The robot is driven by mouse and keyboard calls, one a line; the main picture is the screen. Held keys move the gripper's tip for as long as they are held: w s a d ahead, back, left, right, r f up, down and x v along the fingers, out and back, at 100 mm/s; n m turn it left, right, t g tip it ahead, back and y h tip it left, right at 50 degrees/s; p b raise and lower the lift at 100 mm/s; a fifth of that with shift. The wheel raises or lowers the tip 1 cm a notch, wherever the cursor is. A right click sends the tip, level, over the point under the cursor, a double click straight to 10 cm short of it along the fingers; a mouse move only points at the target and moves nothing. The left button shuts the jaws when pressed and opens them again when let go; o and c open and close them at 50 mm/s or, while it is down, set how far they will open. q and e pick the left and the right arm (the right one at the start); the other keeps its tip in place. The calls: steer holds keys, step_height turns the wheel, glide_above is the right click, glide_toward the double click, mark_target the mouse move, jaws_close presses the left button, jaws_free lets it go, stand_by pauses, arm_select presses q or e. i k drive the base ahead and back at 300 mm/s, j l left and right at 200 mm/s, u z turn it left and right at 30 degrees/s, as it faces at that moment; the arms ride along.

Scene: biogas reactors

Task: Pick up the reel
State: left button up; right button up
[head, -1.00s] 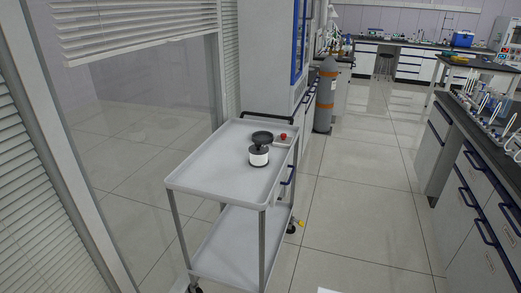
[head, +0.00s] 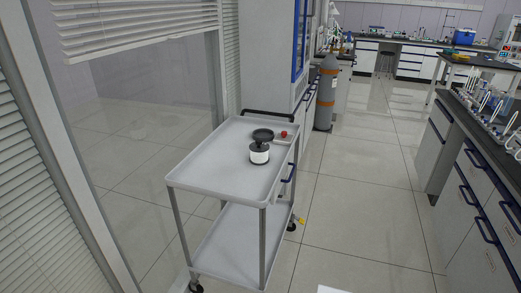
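In the head view, a small reel-like object (head: 259,156) stands upright on the top tray of a white cart (head: 210,176). It has a white middle band and dark parts above and below. A wider black disc (head: 263,134) shows just behind its top; I cannot tell whether the two are joined. Neither of my grippers is in the head view.
A small red thing (head: 284,134) lies on the cart beside the disc. A grey gas cylinder (head: 326,92) stands behind the cart. A lab bench with drawers (head: 480,190) runs along the right. A glass partition is at left.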

mark_target(259, 149)
steer(key=i+j+u, duration=0.15)
steer(key=i+j, duration=0.2)
steer(key=i, duration=0.15)
steer(key=i+j+u, duration=0.15)
steer(key=i+j, duration=0.15)
steer(key=i, duration=0.25)
